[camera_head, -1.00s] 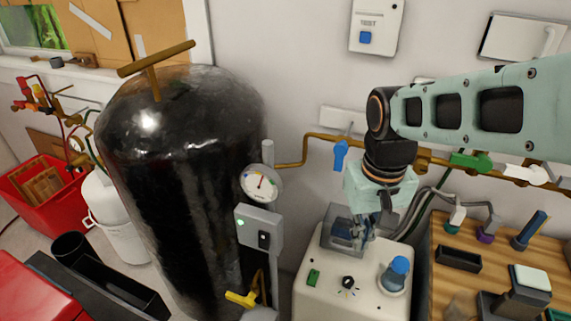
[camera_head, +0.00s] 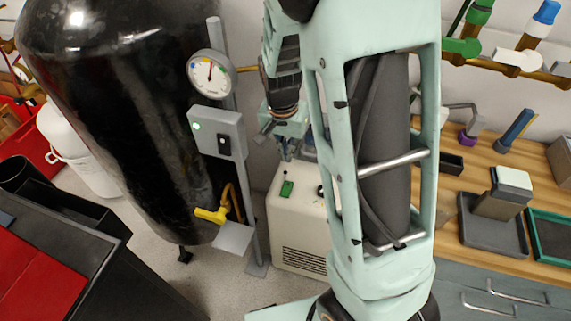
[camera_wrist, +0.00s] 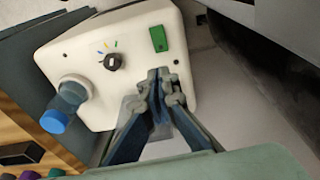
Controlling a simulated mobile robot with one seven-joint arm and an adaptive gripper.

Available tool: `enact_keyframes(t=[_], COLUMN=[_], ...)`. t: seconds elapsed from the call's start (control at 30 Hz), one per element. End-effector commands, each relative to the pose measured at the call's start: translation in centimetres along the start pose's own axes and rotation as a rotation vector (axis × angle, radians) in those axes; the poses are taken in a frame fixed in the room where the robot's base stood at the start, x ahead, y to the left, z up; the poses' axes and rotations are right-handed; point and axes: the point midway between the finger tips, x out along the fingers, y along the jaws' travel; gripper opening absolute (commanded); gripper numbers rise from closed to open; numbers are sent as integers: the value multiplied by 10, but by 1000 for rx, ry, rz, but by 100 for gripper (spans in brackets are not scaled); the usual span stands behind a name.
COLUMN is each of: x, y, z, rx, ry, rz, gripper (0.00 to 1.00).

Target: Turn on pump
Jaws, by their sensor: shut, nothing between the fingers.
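A white box unit (camera_head: 300,232) stands on the floor, with a green switch (camera_head: 287,189) on its top. The wrist view shows its white top (camera_wrist: 110,30) close up, with the green switch (camera_wrist: 158,38), a black knob (camera_wrist: 112,62) with coloured marks, and a clear vessel with a blue cap (camera_wrist: 54,121). My gripper (camera_head: 286,153) is above the unit. In the wrist view my gripper (camera_wrist: 160,76) is shut and empty, its tips appearing just below the green switch; contact cannot be told. Which unit is the pump is not labelled.
A grey box (camera_head: 218,137) with a green light and black switch is on a post beside the large black tank (camera_head: 100,110). A dial gauge (camera_head: 209,75) and yellow valve (camera_head: 211,215) are near. A wooden workbench (camera_head: 470,215) stands right.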

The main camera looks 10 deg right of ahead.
Motion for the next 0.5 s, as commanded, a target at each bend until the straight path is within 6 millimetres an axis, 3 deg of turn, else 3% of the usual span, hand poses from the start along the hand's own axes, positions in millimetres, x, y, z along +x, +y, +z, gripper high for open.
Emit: enact_keyframes(t=[0.5], x=[11], y=[-2], z=[0], rx=[10], ry=[-1], rz=[-1], gripper=[0])
